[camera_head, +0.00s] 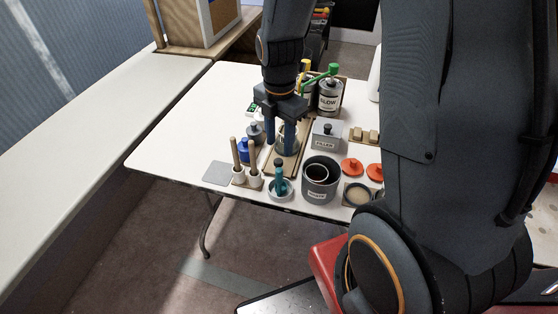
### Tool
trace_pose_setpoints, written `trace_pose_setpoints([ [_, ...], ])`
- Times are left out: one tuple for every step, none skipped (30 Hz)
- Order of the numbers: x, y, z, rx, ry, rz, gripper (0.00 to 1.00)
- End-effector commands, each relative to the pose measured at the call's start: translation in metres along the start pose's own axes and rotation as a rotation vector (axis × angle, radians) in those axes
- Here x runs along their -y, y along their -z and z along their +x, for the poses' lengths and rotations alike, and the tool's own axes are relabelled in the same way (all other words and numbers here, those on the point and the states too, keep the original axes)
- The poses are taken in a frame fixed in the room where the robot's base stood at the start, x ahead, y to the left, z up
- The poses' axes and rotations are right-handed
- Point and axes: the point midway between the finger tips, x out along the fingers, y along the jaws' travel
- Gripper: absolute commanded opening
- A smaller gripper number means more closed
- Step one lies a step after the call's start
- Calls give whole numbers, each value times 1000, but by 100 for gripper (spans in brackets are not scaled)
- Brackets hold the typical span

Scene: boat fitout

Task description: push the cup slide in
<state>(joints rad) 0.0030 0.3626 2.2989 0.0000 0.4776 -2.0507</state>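A long wooden slide (293,167) lies on the white table, running from its front edge toward the back. A grey cup (287,150) sits on it, partly hidden by my gripper. My gripper (280,148) points down over the slide from behind. Its two blue fingers are apart with a gap between them. The right finger overlaps the cup in view; I cannot tell whether it touches it. The left finger is at the slide's left side.
A grey pot (320,184) and a grey filler box (325,134) stand right of the slide. A brush holder (247,179), a blue bottle (243,149) and a dish (280,193) with a teal-handled tool are left and in front. Tins (330,97) stand behind.

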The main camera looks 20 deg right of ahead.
Motion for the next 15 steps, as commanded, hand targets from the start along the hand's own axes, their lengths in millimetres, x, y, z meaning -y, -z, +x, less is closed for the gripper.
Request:
trace_pose_setpoints([
  [-1,-1,2,-1,1,-31,39],
  [-2,-1,3,-1,2,-47,39],
  [-2,-1,4,-2,3,-62,39],
  [-2,-1,6,-2,3,-69,39],
  [-2,-1,7,-2,4,-73,39],
  [-2,-1,10,-2,4,-76,39],
  [-2,-1,13,-2,4,-76,39],
  [-2,-1,16,-3,5,-76,39],
  [-2,-1,21,-3,6,-75,39],
  [-2,-1,25,-3,5,-75,39],
  [-1,-1,29,-4,7,-75,39],
  [-1,-1,35,-3,6,-75,39],
  [-1,-1,39,-3,6,-74,39],
  [-1,-1,44,-4,7,-74,39],
  [-1,-1,49,-3,5,-74,39],
])
